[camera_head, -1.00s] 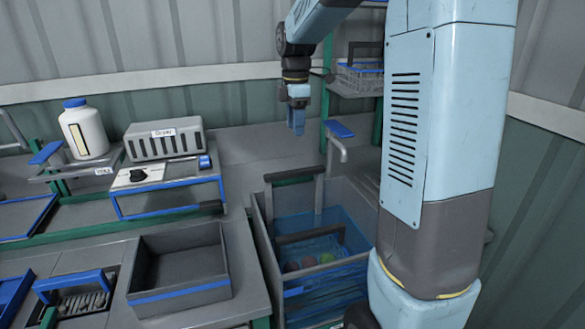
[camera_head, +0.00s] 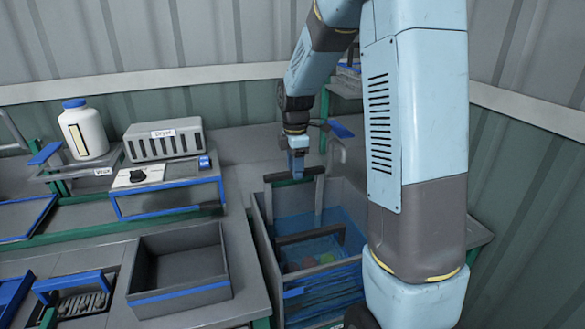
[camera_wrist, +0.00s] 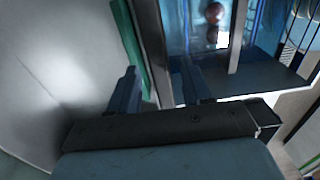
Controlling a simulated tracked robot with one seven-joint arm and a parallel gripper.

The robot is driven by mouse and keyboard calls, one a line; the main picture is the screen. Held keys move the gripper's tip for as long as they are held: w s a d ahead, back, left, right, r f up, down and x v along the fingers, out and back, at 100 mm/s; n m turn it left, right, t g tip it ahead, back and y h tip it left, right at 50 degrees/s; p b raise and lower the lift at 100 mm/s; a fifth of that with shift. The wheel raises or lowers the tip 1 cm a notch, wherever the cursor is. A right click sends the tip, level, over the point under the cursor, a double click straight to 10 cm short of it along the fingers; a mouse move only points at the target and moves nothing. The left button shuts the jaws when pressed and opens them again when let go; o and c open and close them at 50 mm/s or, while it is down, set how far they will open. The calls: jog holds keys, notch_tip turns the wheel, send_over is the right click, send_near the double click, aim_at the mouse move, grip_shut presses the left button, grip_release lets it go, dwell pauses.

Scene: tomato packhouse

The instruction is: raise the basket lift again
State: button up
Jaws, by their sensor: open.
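The basket lift's dark crossbar (camera_head: 280,181) spans two uprights at the back of the wash tank (camera_head: 263,245). A basket with a dark handle (camera_head: 308,235) sits low in the tank's blue water. Red and green tomatoes (camera_head: 308,262) show in it through the water; they also show in the wrist view (camera_wrist: 214,12). My gripper (camera_head: 297,171) points down at the crossbar, its tips overlapping the bar in the head view. I cannot tell if it touches. In the wrist view my gripper (camera_wrist: 160,85) has its fingers apart, with nothing clearly held.
A grey tray (camera_head: 180,290) stands on the bench left of the tank. Behind it are a blue-trimmed scale (camera_head: 165,190), a slotted grey box (camera_head: 165,140) and a white bottle (camera_head: 84,130). A shelf (camera_head: 345,88) stands at the back right, partly hidden by my arm.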

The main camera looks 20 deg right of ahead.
jog(key=shift+f, duration=0.25)
jog(key=shift+c, duration=0.3)
grip_shut()
